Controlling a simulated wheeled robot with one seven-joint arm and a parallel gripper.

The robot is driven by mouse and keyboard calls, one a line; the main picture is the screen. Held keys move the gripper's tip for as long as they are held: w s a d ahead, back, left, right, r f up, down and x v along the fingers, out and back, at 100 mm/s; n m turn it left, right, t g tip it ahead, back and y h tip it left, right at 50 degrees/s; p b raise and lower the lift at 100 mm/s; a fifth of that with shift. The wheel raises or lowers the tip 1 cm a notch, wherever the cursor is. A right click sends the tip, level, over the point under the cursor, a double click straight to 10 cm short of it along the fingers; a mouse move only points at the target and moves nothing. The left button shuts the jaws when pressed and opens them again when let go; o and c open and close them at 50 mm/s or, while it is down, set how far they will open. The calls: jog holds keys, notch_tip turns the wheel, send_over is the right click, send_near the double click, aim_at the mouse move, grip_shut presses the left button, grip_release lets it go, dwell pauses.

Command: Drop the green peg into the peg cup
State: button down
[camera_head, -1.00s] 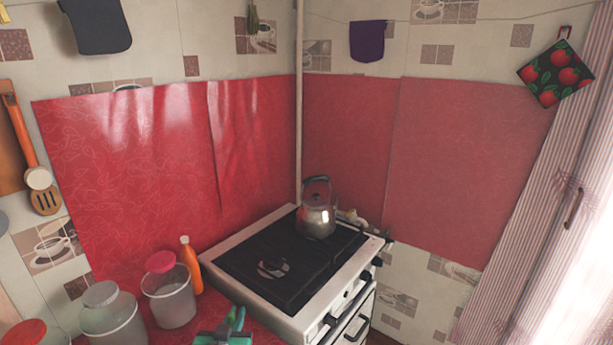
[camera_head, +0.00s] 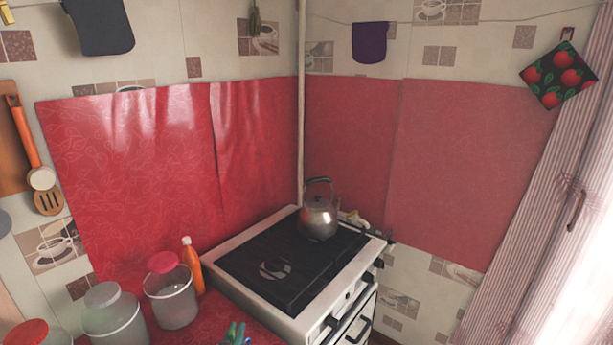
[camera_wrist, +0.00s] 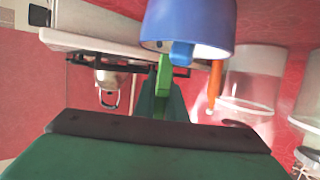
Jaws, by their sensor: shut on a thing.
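The green peg (camera_wrist: 164,76) is between my gripper's (camera_wrist: 163,92) dark green fingers in the wrist view, which shows the scene upside down. My gripper is shut on it. The peg cup (camera_wrist: 188,22) is blue and sits at the top of that view. The peg's far end meets the cup's rim in the picture; I cannot tell whether it is inside. A blue peg (camera_wrist: 182,54) sticks out at the rim beside the green one. In the head view only a small green and blue cluster shows at the bottom edge, and the cup is not clearly visible.
A stove (camera_head: 290,262) with a kettle (camera_head: 318,218) stands right of the red counter. An orange bottle (camera_head: 193,266) and lidded jars (camera_head: 170,292) stand left of the stove, near the cluster. Red oilcloth (camera_head: 140,180) covers the wall behind.

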jog(key=c, duration=1.7)
grip_release()
jog(key=shift+c, duration=0.2)
jog(key=v, duration=1.1)
jog(key=shift+w, duration=0.1)
